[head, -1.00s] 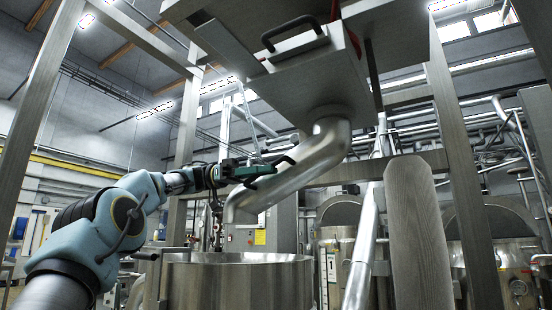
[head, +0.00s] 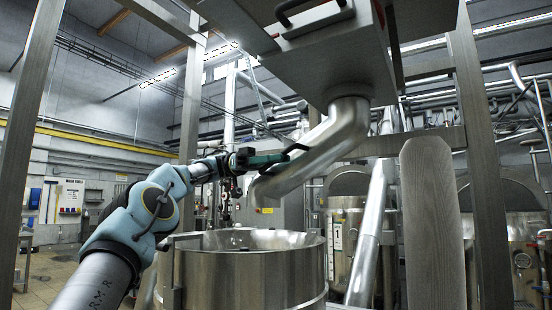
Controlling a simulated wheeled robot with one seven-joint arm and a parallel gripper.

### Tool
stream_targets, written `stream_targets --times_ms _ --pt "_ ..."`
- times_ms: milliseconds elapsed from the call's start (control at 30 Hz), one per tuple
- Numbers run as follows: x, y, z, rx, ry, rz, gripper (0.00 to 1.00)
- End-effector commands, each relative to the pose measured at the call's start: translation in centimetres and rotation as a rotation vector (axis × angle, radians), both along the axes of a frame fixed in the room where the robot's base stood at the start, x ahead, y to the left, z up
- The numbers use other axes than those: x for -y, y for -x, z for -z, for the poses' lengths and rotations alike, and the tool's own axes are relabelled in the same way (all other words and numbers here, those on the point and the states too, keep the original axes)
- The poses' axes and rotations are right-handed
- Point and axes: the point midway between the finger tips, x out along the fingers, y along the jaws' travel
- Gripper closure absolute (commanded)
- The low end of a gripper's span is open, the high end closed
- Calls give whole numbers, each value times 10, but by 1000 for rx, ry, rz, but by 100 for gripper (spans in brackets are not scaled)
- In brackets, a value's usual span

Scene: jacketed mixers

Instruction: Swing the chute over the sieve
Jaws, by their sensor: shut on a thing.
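The chute (head: 322,152) is a bent, shiny metal pipe hanging below a grey hopper box (head: 330,55). My gripper (head: 294,152) reaches in from the left at the chute's bend and is shut, seemingly on the chute. The exact grip is too small to make out.
A steel frame post (head: 187,120) stands behind my arm, and another post (head: 480,160) stands at the right. A grey rounded column (head: 432,225) and a slanted pipe (head: 370,235) stand right of the vessel. Numbered tanks (head: 346,235) are behind.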

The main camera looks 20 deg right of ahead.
Motion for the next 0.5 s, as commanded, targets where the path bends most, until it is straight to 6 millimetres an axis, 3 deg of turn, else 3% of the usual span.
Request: stream_targets --times_ms 33,67,300,500 --pt "1 0 -2 -3 6 -7 100" --pt "2 0 -2 -3 6 -7 81" --pt "1 0 -2 -3 4 -5 54" --pt "1 0 -1 -2 2 -4 53"
